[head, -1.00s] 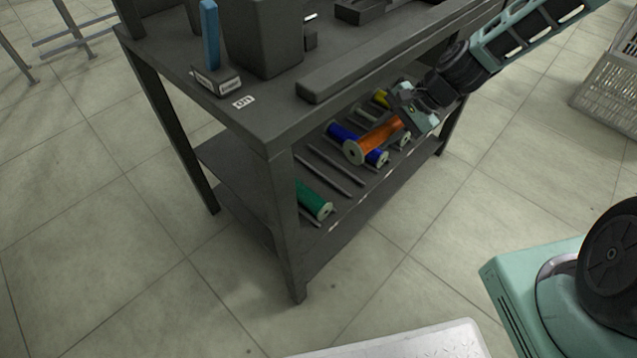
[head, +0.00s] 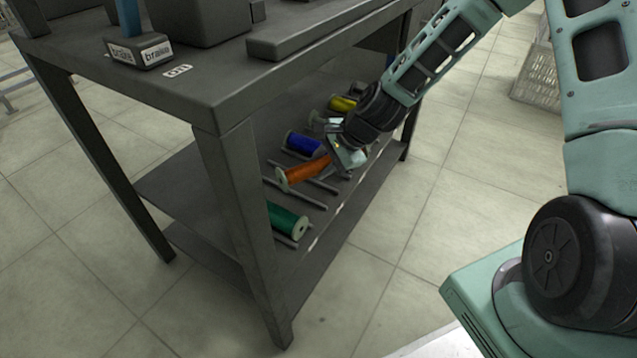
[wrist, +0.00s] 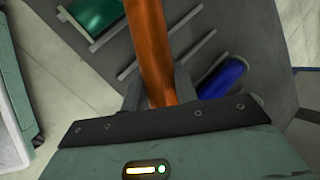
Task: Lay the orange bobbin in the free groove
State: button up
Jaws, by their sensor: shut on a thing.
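The orange bobbin (head: 308,171) is held by my gripper (head: 335,160) above the lower shelf, between the green bobbin (head: 286,218) and the blue bobbin (head: 302,144). In the wrist view the orange bobbin (wrist: 151,50) runs up between the fingers, and my gripper (wrist: 158,88) is shut on it. The free groove, between bare rails (head: 316,182), lies under it, between green and blue. In the wrist view the green bobbin (wrist: 95,16) is at upper left and the blue bobbin (wrist: 222,78) at right. I cannot tell whether the orange bobbin touches the rails.
A yellow bobbin (head: 343,103) lies farther back on the shelf. The table top (head: 235,90) overhangs the shelf, with a table leg (head: 240,215) at its near corner. A crate (head: 537,80) stands on the floor at right. The floor in front is clear.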

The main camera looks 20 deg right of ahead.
jog(key=shift+f+b, duration=0.8)
jog(key=shift+f, duration=1.1)
jog(key=shift+f, duration=0.5)
jog(key=shift+f, duration=0.1)
jog(key=o, duration=1)
jog(key=shift+o, duration=0.2)
